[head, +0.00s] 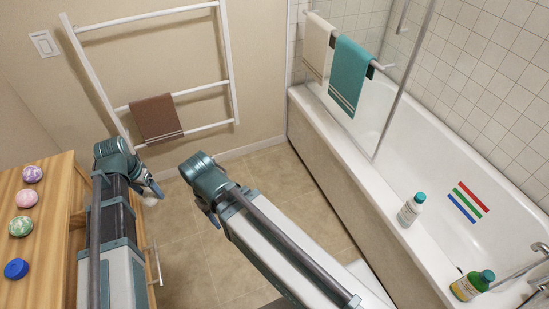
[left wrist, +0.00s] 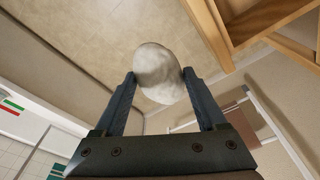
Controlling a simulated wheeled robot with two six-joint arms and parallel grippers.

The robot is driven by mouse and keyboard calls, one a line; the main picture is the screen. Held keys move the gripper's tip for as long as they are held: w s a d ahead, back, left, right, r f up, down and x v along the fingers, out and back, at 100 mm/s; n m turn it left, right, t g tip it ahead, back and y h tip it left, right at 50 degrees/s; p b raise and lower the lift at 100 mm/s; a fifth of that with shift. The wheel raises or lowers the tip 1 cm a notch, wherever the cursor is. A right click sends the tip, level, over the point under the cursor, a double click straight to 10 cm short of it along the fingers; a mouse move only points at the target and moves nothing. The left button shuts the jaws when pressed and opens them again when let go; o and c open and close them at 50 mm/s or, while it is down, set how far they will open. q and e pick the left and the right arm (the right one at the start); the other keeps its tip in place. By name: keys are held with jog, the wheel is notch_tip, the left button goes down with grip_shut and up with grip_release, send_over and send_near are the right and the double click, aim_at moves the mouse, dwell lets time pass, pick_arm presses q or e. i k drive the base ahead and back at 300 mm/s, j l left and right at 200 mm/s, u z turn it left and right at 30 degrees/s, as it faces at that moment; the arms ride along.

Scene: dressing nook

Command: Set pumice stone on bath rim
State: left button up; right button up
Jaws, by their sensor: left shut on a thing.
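My left gripper (head: 150,188) is shut on a pale, rounded pumice stone. The stone (left wrist: 158,73) sits between the two fingertips in the left wrist view. In the head view only a small pale part of the stone (head: 151,200) shows below the gripper, held over the floor beside the wooden cabinet. The white bath rim (head: 366,182) runs along the right side of the head view, well away from the stone. My right gripper (head: 211,216) is over the floor between cabinet and bath; its fingers are mostly hidden, so its opening cannot be told.
A glass screen (head: 403,75) with hanging towels crosses the bath's far part. Several small round items lie on the wooden cabinet top (head: 50,215). A towel rack (head: 158,105) stands behind.

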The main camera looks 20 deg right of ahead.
aim_at(427, 250)
jog(key=z, duration=1.45)
jog(key=l+z, duration=0.1)
jog(key=l, duration=2.05)
jog(key=k, duration=0.05)
